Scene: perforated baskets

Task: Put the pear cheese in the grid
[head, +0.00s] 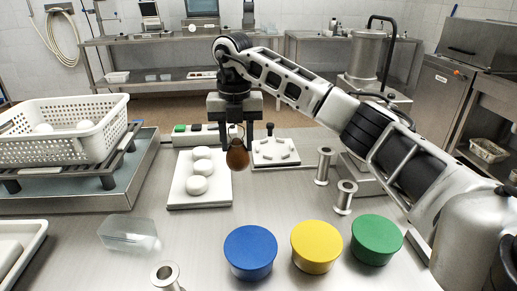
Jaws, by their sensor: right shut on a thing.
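My right gripper (235,112) reaches in from the right and points down over the middle of the table. It is shut on the brown pear cheese (237,154), which hangs below its fingers. The cheese appears above the table, near the right edge of a white board; its exact height is hard to tell. A white perforated basket (80,150) with a grid-like wall stands at the left, with white round pieces inside. My left gripper is not in view.
A white board (183,198) holds several white cheeses. Blue (250,250), yellow (317,246) and green (376,239) round tubs stand at the front. A clear container (130,233) lies at front left. Metal spools (324,165) stand to the right. The basket rests on a rack over a metal tray.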

